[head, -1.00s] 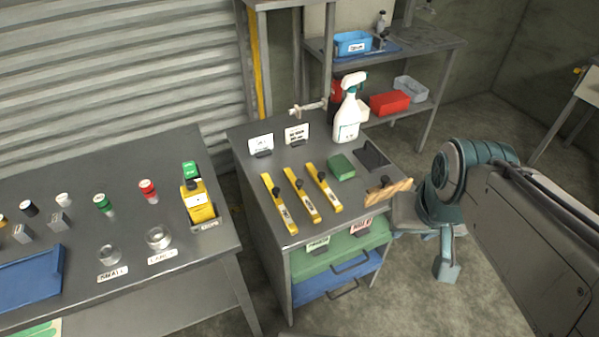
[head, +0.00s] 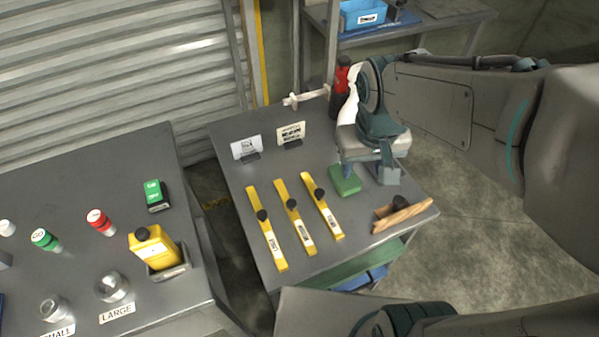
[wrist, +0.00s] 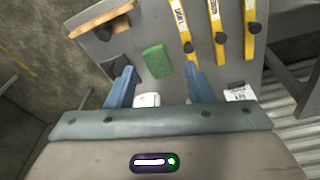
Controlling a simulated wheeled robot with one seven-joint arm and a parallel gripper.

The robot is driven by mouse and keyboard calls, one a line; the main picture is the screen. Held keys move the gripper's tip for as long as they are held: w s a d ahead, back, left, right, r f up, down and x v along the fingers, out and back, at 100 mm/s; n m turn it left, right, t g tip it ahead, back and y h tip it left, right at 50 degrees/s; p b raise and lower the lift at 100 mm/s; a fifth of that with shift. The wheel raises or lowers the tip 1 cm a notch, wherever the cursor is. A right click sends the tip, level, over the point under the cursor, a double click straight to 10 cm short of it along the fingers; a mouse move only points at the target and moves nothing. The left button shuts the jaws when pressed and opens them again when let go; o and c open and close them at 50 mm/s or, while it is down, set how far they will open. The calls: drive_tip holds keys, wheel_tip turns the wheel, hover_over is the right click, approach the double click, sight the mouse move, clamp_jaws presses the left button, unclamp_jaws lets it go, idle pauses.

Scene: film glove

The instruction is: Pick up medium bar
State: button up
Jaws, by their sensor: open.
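Three yellow bars with black knobs and white labels lie side by side on the grey cabinet top: a left bar (head: 273,247), a middle bar (head: 299,225) and a right bar (head: 326,209). Their labels are too small to read surely, so I cannot tell which is the medium one. In the wrist view the bars show at the top, the middle one (wrist: 216,20) between the others. My gripper (head: 368,178) is open and empty, over the back right of the cabinet top, right of the bars. In the wrist view its fingers (wrist: 158,82) stand apart, near the green block.
A green block (head: 345,181) lies beneath or beside my gripper. Two white cards (head: 247,149) stand behind the bars. A spray bottle (head: 350,100) is partly hidden by my arm. A second table (head: 90,180) with several items stands left.

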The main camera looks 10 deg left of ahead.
sight(294, 215)
drive_tip(key=w+a+f+n+g+b, duration=0.2)
drive_tip(key=a+f+n+b, duration=0.1)
drive_tip(key=a+f, duration=0.9)
drive_tip(key=f, duration=0.3)
drive_tip(key=a+f, duration=0.1)
drive_tip(key=f, duration=0.7)
drive_tip(key=shift+s+a+f, duration=0.2)
drive_tip(key=shift+a+f, duration=0.05)
drive_tip(key=shift+c, duration=0.4)
clamp_jaws()
